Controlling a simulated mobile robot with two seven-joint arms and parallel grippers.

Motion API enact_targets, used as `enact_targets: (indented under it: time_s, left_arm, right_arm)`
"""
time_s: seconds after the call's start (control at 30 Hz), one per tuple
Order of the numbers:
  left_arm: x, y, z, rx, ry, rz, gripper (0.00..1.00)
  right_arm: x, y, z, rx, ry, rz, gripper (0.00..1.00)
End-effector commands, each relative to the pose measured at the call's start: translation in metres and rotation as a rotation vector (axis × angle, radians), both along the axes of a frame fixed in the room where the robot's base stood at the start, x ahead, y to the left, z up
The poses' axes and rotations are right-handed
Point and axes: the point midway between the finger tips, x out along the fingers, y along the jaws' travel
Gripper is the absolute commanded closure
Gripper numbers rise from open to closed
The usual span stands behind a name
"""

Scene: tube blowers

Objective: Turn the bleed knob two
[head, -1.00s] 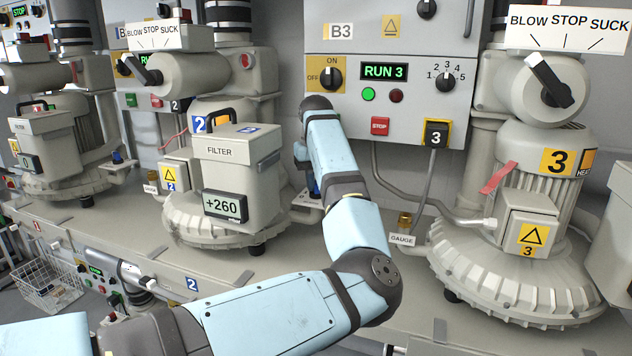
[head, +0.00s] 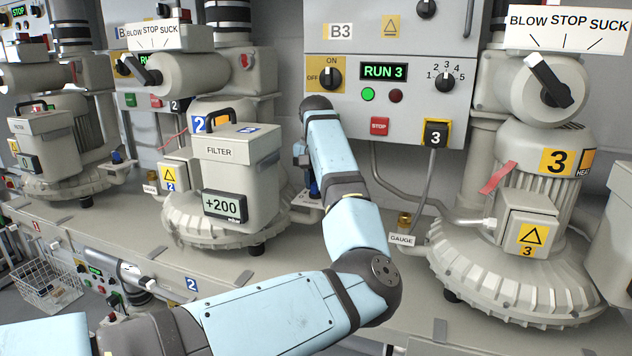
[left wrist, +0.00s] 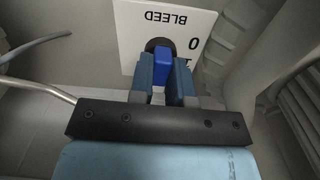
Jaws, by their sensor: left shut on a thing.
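The blue bleed knob (left wrist: 163,66) sits at the middle of a white plate (left wrist: 200,22) marked BLEED, with a 0 on it, in the left wrist view. My left gripper (left wrist: 162,72) is shut on this knob, with one blue finger on each side. In the head view, the left arm reaches in beside blower two's filter unit (head: 237,165), and the left gripper is mostly hidden behind the arm. A dark blue part of the knob (head: 313,186) shows there beside the arm. The filter's display (head: 224,206) reads +200. My right gripper is not in view.
Blower three (head: 520,250) stands to the right of my arm, with a gauge fitting (head: 403,240) between them. The B3 control panel (head: 388,85) is behind, showing RUN 3. A wire basket (head: 48,292) is at lower left.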

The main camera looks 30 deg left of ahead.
Motion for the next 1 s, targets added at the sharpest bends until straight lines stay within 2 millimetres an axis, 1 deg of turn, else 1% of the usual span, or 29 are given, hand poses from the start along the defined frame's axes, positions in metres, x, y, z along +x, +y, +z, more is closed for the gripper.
enact_targets:
  time_s: [0.27,0.7,0.73,0.77,0.8,0.83,1.0]
  left_arm:
    - [0.0001,-0.0003,-0.0001,0.0,0.001,-0.07,1.0]
    - [0.0001,-0.0003,0.0,0.0,0.0,-0.078,1.0]
    - [0.0001,-0.0003,0.0,0.0,0.0,-0.077,0.76]
    - [0.0001,-0.0003,0.0,0.0,0.0,-0.077,0.69]
    - [0.0001,-0.0003,0.0,0.0,0.0,-0.077,0.6]
    - [0.0001,-0.0003,0.0,0.0,0.0,-0.077,0.57]
    - [0.0001,-0.0003,0.0,0.0,0.0,-0.077,0.57]
  right_arm:
    - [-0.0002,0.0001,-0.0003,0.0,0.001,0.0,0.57]
    - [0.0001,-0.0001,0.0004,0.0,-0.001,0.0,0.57]
    - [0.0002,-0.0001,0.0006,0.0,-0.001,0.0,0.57]
    - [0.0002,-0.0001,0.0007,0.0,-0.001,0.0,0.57]
    - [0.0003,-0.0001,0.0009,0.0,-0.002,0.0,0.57]
    - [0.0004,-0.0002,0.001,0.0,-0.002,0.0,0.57]
    - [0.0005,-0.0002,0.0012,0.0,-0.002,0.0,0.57]
